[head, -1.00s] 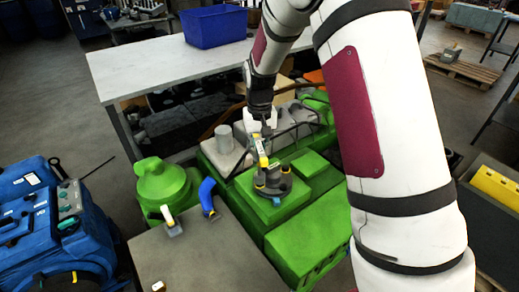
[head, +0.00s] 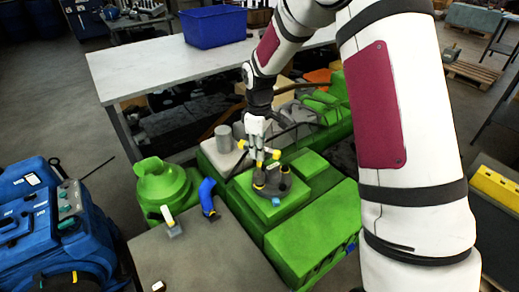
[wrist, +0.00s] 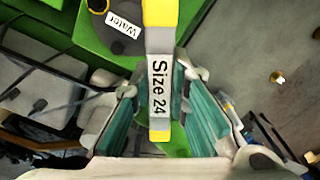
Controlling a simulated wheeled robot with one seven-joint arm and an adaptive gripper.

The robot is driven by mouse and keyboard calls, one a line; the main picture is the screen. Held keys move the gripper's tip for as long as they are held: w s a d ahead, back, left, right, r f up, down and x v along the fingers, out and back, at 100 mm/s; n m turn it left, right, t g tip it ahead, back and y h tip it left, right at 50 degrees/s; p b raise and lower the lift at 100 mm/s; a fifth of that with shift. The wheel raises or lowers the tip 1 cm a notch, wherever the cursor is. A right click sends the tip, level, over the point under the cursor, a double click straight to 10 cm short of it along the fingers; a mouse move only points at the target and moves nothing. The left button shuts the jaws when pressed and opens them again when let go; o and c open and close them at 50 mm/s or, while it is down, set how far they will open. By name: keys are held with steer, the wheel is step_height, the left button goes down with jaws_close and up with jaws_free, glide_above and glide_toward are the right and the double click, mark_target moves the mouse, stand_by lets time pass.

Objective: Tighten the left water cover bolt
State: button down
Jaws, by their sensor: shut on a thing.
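My gripper (head: 257,146) is above the green engine, close over the dark grey water cover (head: 272,182). It is shut on a wrench with yellow ends (head: 275,154). In the wrist view the wrench (wrist: 159,42) runs upright in the picture between the teal finger pads and bears a "Size 24" label. The cover (wrist: 122,42) shows at the top of the wrist view, with a "Water" label and a yellow ring at its edge. Whether the wrench touches a bolt cannot be told; its far end is cut off in the wrist view.
The green engine (head: 310,225) fills the middle. A blue bent pipe (head: 207,195) and a small scraper-like tool (head: 172,225) are on the grey front table (head: 200,262). A white workbench (head: 150,70) with a blue bin (head: 212,27) stands behind. A blue machine (head: 60,235) is at left.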

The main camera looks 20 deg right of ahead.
steer(key=n, duration=0.6)
steer(key=shift+p, duration=0.3)
steer(key=n, duration=0.6)
steer(key=shift+p, duration=0.3)
